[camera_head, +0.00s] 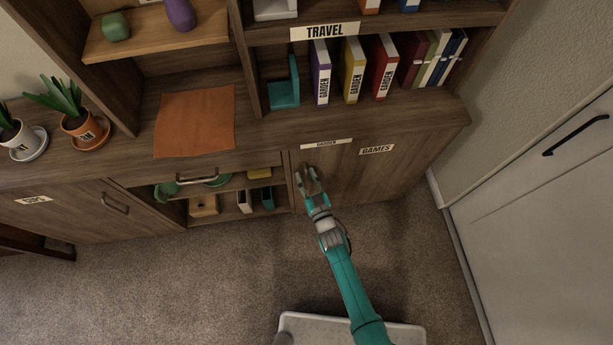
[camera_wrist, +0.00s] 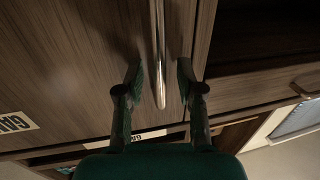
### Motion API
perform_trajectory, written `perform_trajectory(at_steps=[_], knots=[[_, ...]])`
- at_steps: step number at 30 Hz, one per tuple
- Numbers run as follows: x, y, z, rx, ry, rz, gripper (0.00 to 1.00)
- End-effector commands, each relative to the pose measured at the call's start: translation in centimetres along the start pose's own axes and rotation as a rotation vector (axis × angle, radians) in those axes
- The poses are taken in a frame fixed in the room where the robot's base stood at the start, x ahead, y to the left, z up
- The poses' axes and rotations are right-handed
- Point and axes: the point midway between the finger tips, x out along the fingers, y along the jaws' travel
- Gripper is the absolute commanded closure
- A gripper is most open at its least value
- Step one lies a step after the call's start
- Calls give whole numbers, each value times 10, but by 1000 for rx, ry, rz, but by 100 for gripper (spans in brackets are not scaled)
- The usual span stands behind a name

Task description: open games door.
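The games door (camera_head: 350,180) is a brown wooden panel in the lower cabinet, with a "GAMES" label (camera_head: 376,150) at its upper right. It looks shut. My gripper (camera_head: 309,177) is at the door's left edge in the head view. In the wrist view, the door panel (camera_wrist: 70,70) fills the left side, with part of its label (camera_wrist: 15,123) showing. A metal bar handle (camera_wrist: 159,50) runs between the two fingers of my gripper (camera_wrist: 160,78). The fingers are apart with gaps beside the bar. Contact with the handle is not clear. The handle is mostly hidden in the head view.
Open shelves (camera_head: 232,193) with small items lie left of the door, under a drawer handle (camera_head: 197,178). An orange mat (camera_head: 195,122) and potted plants (camera_head: 83,124) are on the counter. A white door (camera_head: 550,210) stands at right. Carpet (camera_head: 170,275) is clear at left.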

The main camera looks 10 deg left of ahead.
Motion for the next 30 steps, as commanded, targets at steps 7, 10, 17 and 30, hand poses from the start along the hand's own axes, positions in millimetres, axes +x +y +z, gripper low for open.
perform_trajectory(at_steps=[7, 10, 17, 30], knots=[[1, 0, 0, 0, 0, 0, 63], [1, 0, 0, 0, 0, 0, 78], [1, 0, 0, 0, 0, 0, 100], [-10, -1, 0, -1, 1, -27, 100]])
